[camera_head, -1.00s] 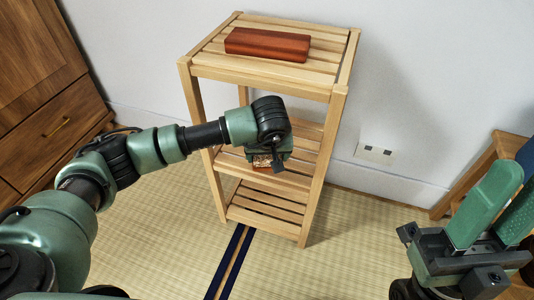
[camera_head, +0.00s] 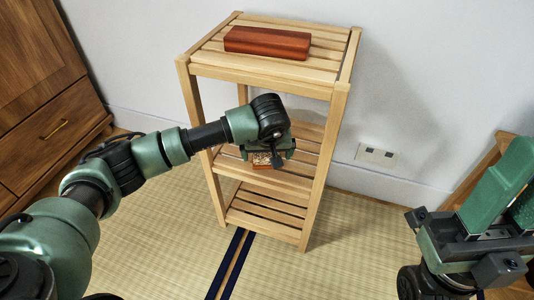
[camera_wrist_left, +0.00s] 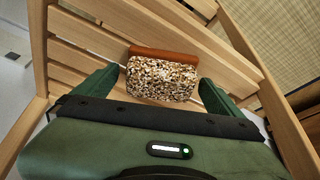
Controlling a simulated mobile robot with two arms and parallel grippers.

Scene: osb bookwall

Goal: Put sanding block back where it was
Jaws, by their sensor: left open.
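The sanding block, a speckled brown-and-white block with a reddish-brown back, lies on the middle shelf of the wooden slatted stand (camera_head: 338,130). It shows partly under my left gripper in the head view (camera_head: 262,162) and fully in the left wrist view (camera_wrist_left: 162,80). My left gripper (camera_head: 268,155) is open at the middle shelf. In the left wrist view its two green fingers (camera_wrist_left: 155,92) stand either side of the block, with a visible gap on each side. My right gripper (camera_head: 480,225) is at the lower right, away from the stand; its jaw opening is unclear.
A reddish-brown box (camera_head: 267,42) lies on the stand's top shelf. The stand's posts and top shelf closely surround my left gripper. A wooden cabinet (camera_head: 50,100) is at the left, a wall socket (camera_head: 376,154) behind. Tatami floor (camera_head: 355,240) is clear in front.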

